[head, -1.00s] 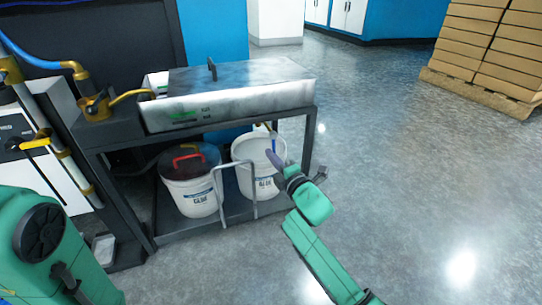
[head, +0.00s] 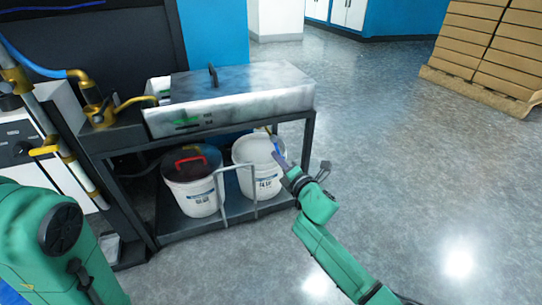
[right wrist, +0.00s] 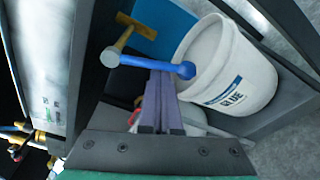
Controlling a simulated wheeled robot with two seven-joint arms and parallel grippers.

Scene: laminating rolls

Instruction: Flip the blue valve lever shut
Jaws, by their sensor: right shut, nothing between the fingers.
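The blue valve lever (right wrist: 140,63) is a round-ended bar joined at one end to a brass valve pipe (right wrist: 132,30). In the head view the lever (head: 278,146) shows small at the right front corner of the table, above the open white bucket. My right gripper (right wrist: 160,80) is shut and empty, its fingertips right at the lever's middle in the right wrist view. Whether they touch it I cannot tell. In the head view the right gripper (head: 277,160) sits just below the lever. My left arm shows at the lower left, but its gripper is out of view.
An open white bucket (head: 258,180) and a dark-lidded bucket with a red handle (head: 193,190) stand on the lower shelf. A grey metal frame (head: 237,168) stands before them. Table legs are close to my right gripper.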

